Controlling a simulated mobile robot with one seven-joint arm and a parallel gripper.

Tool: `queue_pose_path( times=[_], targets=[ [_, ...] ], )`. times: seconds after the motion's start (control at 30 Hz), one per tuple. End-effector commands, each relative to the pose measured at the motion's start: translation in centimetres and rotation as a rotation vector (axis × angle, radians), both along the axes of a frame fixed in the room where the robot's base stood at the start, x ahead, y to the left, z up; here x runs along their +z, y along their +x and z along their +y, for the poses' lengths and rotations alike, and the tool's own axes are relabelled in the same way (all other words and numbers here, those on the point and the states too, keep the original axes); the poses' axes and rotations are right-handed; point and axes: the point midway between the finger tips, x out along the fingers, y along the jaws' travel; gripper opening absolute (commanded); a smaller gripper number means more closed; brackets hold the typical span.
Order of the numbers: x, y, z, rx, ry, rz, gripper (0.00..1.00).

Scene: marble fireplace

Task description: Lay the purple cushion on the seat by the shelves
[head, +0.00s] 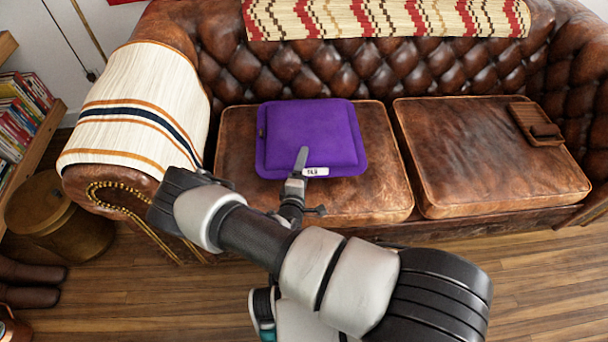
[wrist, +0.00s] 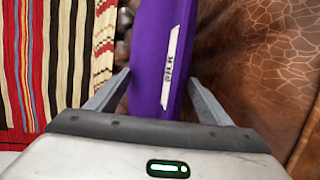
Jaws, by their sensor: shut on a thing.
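The purple cushion (head: 308,130) shows over the left seat (head: 385,195) of the brown leather sofa, the seat nearer the shelves. My gripper (head: 299,165) is shut on the cushion's front edge, beside a white label. In the wrist view, the purple cushion (wrist: 150,45) runs between the two fingers of my gripper (wrist: 158,88). Brown leather lies close on the right of that view. I cannot tell whether the cushion's underside touches the seat all over. Part of the seat is hidden under the cushion and behind my arm.
The book shelves (head: 30,125) stand at the far left. A striped cream throw (head: 145,110) covers the left armrest, and a patterned cloth (head: 400,18) lies over the backrest. A round brown stool (head: 60,215) stands on the floor.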

Motion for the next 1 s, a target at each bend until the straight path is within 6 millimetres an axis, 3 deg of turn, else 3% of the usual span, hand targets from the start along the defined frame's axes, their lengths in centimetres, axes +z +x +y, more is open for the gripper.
queue_pose_path(
  times=[0.37,0.73,0.77,0.8,1.0],
  targets=[
    [-3.9,0.1,0.0,0.000,-0.002,-0.006,0.35],
    [-4.3,0.1,0.0,0.000,0.001,-0.005,0.35],
    [-4.4,0.0,0.0,0.000,0.001,0.000,0.77],
    [-4.3,0.0,0.0,0.000,0.001,0.000,0.82],
    [-4.4,0.0,0.0,-0.001,0.000,0.001,0.82]
  ],
)
